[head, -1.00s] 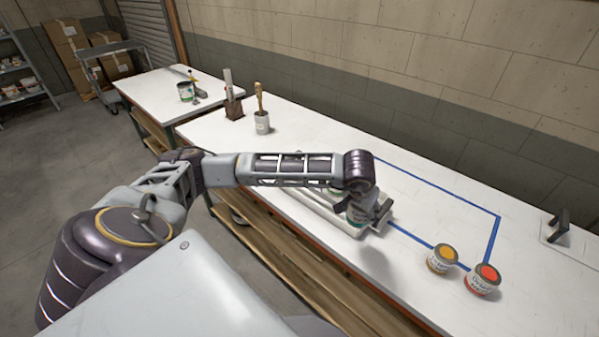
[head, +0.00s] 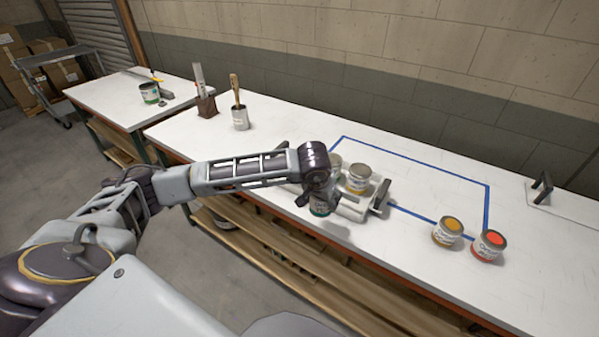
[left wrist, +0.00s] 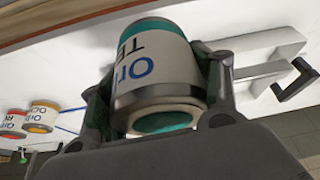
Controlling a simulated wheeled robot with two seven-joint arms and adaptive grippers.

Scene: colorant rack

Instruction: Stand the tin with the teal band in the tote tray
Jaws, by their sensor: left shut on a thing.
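My left gripper (head: 322,198) is shut on the tin with the teal band (head: 320,207). The left wrist view shows this tin (left wrist: 155,65) between both fingers of the gripper (left wrist: 158,98), with a teal patch on its end. The pale tote tray (head: 350,213) with a dark handle sits behind and to the right of the held tin, partly hidden by my arm. I cannot tell whether the tin touches the tray. My right gripper is not in view.
A yellow tin (head: 447,232) and a red-orange tin (head: 488,246) stand by the front corner of the blue tape outline (head: 486,205). A brush pot (head: 240,118) stands at the back left. The taped area right of the tray is clear.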

